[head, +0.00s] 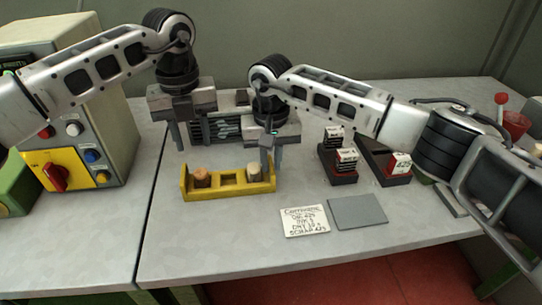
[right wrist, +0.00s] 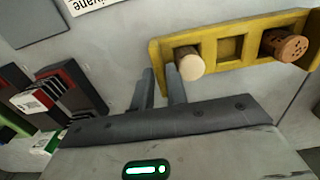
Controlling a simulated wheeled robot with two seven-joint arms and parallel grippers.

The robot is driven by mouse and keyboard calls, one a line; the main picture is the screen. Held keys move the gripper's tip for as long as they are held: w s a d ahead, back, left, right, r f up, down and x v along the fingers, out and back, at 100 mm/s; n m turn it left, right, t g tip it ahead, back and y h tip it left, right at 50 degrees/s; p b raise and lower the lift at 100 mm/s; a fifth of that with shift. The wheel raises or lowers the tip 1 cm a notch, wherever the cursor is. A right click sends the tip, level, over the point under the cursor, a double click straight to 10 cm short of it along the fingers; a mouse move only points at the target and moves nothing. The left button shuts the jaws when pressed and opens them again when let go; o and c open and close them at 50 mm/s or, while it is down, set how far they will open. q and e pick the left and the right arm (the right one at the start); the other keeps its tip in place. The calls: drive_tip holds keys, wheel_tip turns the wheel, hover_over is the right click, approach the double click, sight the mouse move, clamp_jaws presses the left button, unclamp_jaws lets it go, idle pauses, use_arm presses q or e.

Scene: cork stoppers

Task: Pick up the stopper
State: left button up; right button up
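A yellow rack (head: 228,190) stands on the grey table, with a brown speckled stopper (head: 202,178) in its left slot and a pale stopper (head: 254,173) in its right slot. The middle slot is empty. In the right wrist view, the pale stopper (right wrist: 184,64) is just beyond my right fingertips, and the speckled stopper (right wrist: 284,45) is at the far end of the rack (right wrist: 228,45). My right gripper (head: 270,160) is above and near the pale stopper, pointing down, with a gap between its fingers and nothing held. My left gripper (head: 194,146) hangs behind the rack's left end, open and empty.
A written card (head: 304,221) and a grey plate (head: 357,211) lie in front. Dark holders with labelled blocks (head: 345,161) stand to the right. A control box (head: 75,135) with a red knob stands at left. A dark grilled object is partly hidden behind the grippers.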

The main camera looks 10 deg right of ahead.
sight(201, 173)
use_arm(q)
drive_tip(key=m, duration=0.4)
drive_tip(key=shift+s, duration=0.3)
drive_tip(key=shift+c, duration=0.4)
drive_tip(key=m, duration=0.4)
drive_tip(key=m+t, duration=0.1)
drive_tip(key=shift+s+r+m+y, duration=0.15)
drive_tip(key=shift+s+m+y, duration=0.15)
drive_tip(key=shift+s+m, duration=0.1)
drive_tip(key=f+m+t, duration=0.1)
drive_tip(key=f+m, duration=0.2)
drive_tip(key=m, duration=0.5)
drive_tip(key=f+m+t, duration=0.1)
drive_tip(key=f+m, duration=0.2)
drive_tip(key=m, duration=0.6)
drive_tip(key=f+m+t, duration=0.1)
drive_tip(key=f+m, duration=0.2)
drive_tip(key=m, duration=0.6)
drive_tip(key=shift+w+f, duration=0.1)
drive_tip(key=shift+w, duration=0.3)
drive_tip(key=c, duration=0.6)
